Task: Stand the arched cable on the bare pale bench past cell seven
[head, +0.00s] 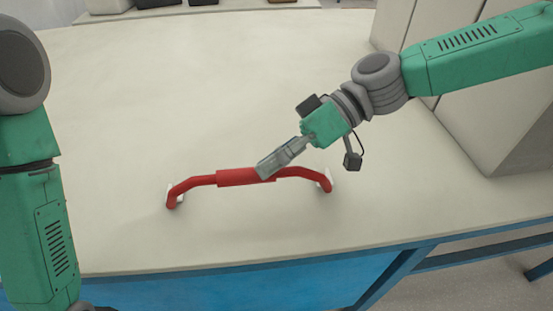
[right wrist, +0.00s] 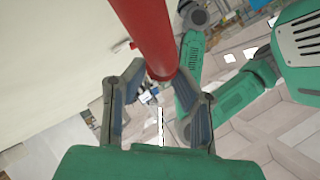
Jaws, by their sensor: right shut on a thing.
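The arched red cable (head: 240,178) has a thicker middle sleeve and bent-down ends with pale tips. It shows over the bare pale bench (head: 130,120), its ends at or close above the surface; I cannot tell whether they touch. My right gripper (head: 264,174) is shut on the sleeve near its right part. In the right wrist view the red sleeve (right wrist: 150,35) runs between the two fingers. My left arm comes in at the left, but its gripper is out of view. No numbered cell can be made out.
Dark and brown items (head: 165,2) stand at the bench's far edge. A pale cabinet (head: 480,100) stands on the right. The blue front edge (head: 230,285) of the bench is near. The bench around the cable is clear.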

